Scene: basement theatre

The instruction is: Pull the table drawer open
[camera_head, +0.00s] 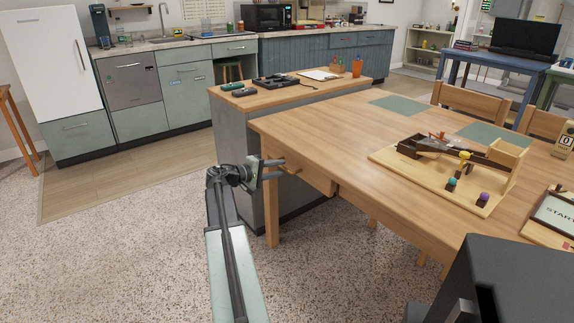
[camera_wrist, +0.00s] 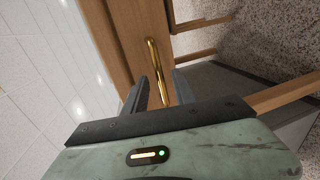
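The wooden table (camera_head: 345,130) fills the right half of the head view, with its drawer front (camera_head: 315,174) under the near left edge. In the wrist view the wooden front (camera_wrist: 131,38) carries a long, thin brass handle (camera_wrist: 155,68). My gripper (camera_head: 279,168) is beside the drawer front, below the tabletop edge. In the wrist view its two dark fingers (camera_wrist: 162,80) are apart, with the handle showing between them. I cannot tell whether either finger touches the handle. In the head view the handle is too small to make out clearly.
A wooden marble-track board (camera_head: 430,178) lies on the table. A grey cabinet (camera_head: 238,150) with a wooden top stands close behind my gripper. Table legs (camera_head: 271,215) stand under the tabletop. Speckled floor (camera_head: 120,250) is clear at the left.

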